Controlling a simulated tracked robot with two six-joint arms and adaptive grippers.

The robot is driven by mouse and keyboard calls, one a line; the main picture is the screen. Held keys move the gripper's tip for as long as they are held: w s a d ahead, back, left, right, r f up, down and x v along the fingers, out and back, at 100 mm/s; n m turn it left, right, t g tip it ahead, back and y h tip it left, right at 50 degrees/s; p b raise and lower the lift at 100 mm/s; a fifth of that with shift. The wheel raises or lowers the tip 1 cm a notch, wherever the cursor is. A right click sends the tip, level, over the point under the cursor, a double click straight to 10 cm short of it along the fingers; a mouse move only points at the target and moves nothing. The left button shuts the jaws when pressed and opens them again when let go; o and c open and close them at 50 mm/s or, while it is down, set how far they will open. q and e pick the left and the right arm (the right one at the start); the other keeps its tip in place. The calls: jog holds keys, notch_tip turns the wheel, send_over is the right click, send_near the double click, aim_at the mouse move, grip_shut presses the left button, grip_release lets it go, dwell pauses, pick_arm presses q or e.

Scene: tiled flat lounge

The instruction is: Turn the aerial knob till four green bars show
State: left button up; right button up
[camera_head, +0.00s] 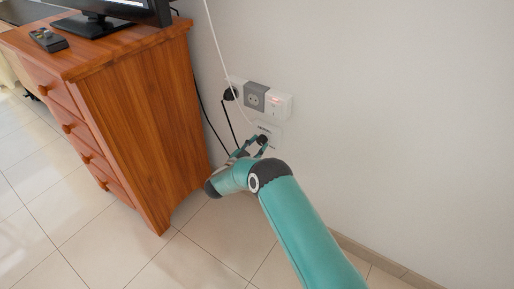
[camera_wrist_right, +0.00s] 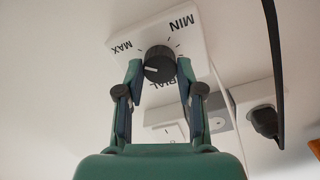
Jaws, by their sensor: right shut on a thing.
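The aerial knob (camera_wrist_right: 158,64) is dark and round, with a white pointer line, on a white wall plate (camera_wrist_right: 196,32) marked MIN and MAX. In the wrist view its line points left, toward the MAX side. My right gripper (camera_wrist_right: 159,72) has one finger on each side of the knob and is shut on it. In the head view the right gripper (camera_head: 260,145) reaches the plate (camera_head: 270,128) low on the wall. The TV (camera_head: 105,8) is cut off at the top, and no green bars show. My left gripper is out of view.
A wooden chest of drawers (camera_head: 135,110) stands left of the arm, with a remote (camera_head: 48,40) on top. The wall to the right is clear.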

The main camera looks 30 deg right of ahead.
jog(key=shift+f+m, duration=0.1)
jog(key=shift+m, duration=0.6)
jog(key=shift+b, duration=0.3)
jog(key=o, duration=1.2)
jog(key=shift+c, duration=0.2)
jog(key=shift+a, duration=0.1)
jog(key=v, duration=1.2)
